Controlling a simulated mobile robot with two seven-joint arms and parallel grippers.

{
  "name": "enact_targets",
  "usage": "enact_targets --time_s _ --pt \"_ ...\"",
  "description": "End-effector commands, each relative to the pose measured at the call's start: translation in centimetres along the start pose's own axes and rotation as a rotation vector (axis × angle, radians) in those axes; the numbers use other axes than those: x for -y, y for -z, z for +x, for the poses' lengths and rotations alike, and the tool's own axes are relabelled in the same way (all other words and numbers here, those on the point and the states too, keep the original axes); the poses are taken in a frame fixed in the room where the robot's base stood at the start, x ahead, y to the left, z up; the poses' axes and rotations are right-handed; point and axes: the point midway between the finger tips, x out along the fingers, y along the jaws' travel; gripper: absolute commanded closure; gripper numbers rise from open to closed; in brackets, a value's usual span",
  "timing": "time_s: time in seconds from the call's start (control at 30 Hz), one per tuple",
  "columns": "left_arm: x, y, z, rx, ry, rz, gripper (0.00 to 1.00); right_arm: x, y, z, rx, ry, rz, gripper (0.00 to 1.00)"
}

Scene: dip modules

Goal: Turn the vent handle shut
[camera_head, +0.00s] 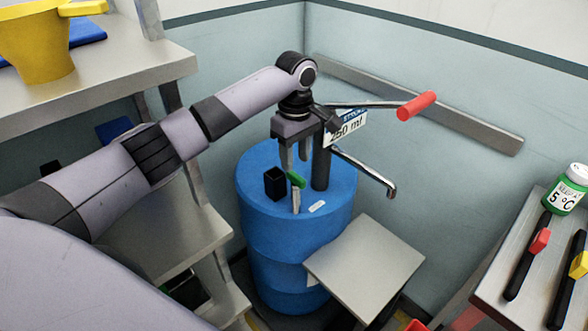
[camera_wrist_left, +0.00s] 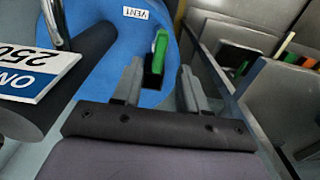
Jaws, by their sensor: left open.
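The vent handle (camera_head: 296,180) is a small green lever on top of the blue drum (camera_head: 262,215), beside a white label. In the left wrist view the green handle (camera_wrist_left: 160,52) shows near the "VENT" label (camera_wrist_left: 136,14), with a dark part at its lower end. My left gripper (camera_head: 294,160) is open, pointing down just above the handle. In the left wrist view the handle lies between and beyond the fingertips (camera_wrist_left: 161,72), nearer the left finger. I cannot tell whether they touch. My right gripper is not in view.
A pump post with a red-handled lever (camera_head: 416,106), a "250 ml" sign (camera_head: 346,131) and a metal spout (camera_head: 368,172) stands close right of the gripper. A black square piece (camera_head: 275,184) is left of the handle. A grey stand (camera_head: 365,258) sits in front right.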

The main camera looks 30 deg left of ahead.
Motion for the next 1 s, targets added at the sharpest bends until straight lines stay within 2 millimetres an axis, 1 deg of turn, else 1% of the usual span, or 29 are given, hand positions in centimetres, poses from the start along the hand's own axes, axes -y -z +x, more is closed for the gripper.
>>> enact_targets --time_s 0.03,0.1,0.3,0.43,0.67,0.7,0.8,1.0 --pt "0.1 0.0 0.9 0.0 0.005 0.0 0.57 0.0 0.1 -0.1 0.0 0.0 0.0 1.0" --pt "0.1 0.0 2.1 0.001 0.004 0.0 0.57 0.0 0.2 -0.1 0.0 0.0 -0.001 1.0" --pt "0.0 0.0 4.4 0.001 0.002 0.001 0.57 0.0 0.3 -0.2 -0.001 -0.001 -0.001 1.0" --pt "0.0 0.0 5.0 0.001 0.0 0.002 0.57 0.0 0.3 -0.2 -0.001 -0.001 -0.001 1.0" --pt "0.0 0.0 5.1 0.001 -0.001 0.003 0.57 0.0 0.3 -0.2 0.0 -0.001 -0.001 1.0" --pt "0.0 0.0 5.1 0.001 -0.001 0.003 0.7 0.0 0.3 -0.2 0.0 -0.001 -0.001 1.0" --pt "0.0 0.0 5.1 0.0 -0.001 0.003 1.0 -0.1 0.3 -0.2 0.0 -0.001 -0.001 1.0" --pt "0.0 0.0 5.1 0.0 -0.001 0.006 1.0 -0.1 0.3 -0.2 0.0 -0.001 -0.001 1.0"
